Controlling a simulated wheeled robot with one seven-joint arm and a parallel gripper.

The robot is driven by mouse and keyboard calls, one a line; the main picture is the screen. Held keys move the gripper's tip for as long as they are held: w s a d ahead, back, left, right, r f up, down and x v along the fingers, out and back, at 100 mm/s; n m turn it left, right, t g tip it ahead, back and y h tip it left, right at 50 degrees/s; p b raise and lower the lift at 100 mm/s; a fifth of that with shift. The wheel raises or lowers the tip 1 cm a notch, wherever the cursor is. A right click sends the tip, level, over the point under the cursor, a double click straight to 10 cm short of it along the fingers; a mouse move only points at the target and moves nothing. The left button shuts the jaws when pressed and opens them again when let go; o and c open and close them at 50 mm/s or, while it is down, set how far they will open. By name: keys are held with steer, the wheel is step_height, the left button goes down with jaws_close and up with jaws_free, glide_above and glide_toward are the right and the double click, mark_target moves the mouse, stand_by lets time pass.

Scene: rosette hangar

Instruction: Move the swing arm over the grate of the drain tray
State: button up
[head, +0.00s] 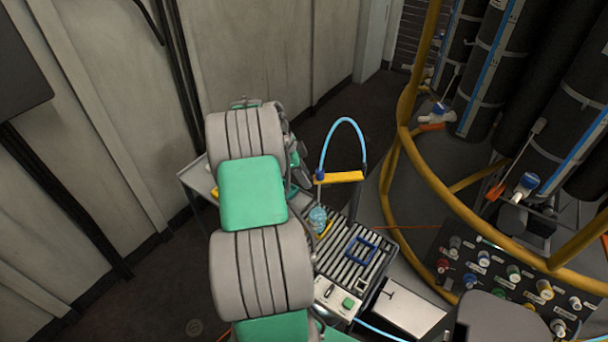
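The swing arm (340,178) is a yellow bar reaching left from a dark upright post behind the drain tray. A light blue hose arches from the bar's left end over to the post side. In the picture the bar lies above the back edge of the grate (343,272), a row of pale slats in the drain tray (377,285). A clear bluish bottle and a blue square frame are on the grate. My gripper (297,165) is mostly hidden behind my grey and green arm, left of the bar; its fingers cannot be made out.
A box with a green button (348,303) is at the tray's front. A grey table (194,180) extends behind my arm. Yellow rails (440,178), dark cylinders (495,65) and a valve panel (500,275) stand at right. A panelled wall (110,90) is at left.

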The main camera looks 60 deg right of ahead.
jaws_close()
steer(key=shift+d, duration=0.1)
stand_by(1.1)
